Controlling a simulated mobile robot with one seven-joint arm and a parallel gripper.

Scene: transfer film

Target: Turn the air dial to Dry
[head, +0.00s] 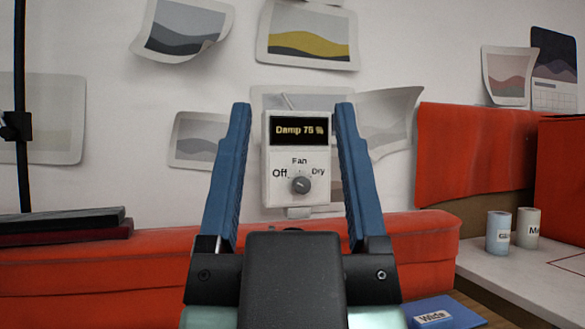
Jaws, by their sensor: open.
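A white control box (297,160) is on the wall in the middle of the head view. Its dark display reads "Damp 75 %" in yellow. Below it, a small grey round air dial (301,185) has the labels Off at left, Fan above and Dry at right. The dial's pointer is too small to read surely. My gripper (293,108) is open, its two blue fingers showing left and right of the box with the dial between them in the picture. Nothing is between the fingers that they grip. The gap in depth to the dial cannot be told.
Pictures on paper hang on the wall around the box. A red-covered ledge (110,275) runs below, with dark flat items (70,222) at left. A worktop at right holds two small cans (498,232). A blue item labelled "Wide" (440,312) lies at lower right.

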